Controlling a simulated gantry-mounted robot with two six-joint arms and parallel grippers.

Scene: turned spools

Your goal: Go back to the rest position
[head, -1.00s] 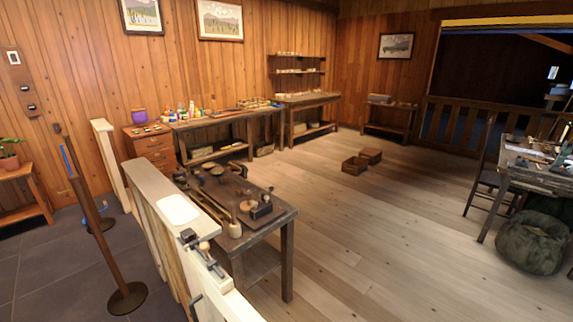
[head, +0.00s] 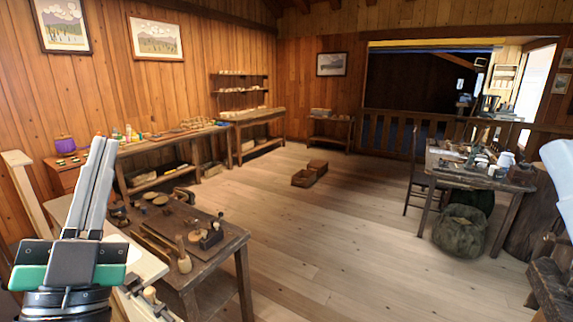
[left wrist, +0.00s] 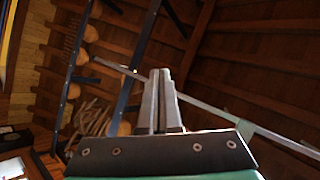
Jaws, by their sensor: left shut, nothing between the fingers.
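My left gripper (head: 104,145) stands raised at the lower left of the head view, its two grey fingers pointing up and pressed together. It is shut and empty. In the left wrist view its fingers (left wrist: 161,75) also show side by side, against the wooden ceiling beams. A pale, rounded part at the right edge of the head view may be my right arm. My right gripper itself is not in view.
A low workbench (head: 217,238) with wooden tools stands just right of my left gripper, beside a pale ledge (head: 150,262). A cluttered table (head: 515,183) is at the right. The middle of the plank floor (head: 340,235) is clear except for small boxes (head: 304,178).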

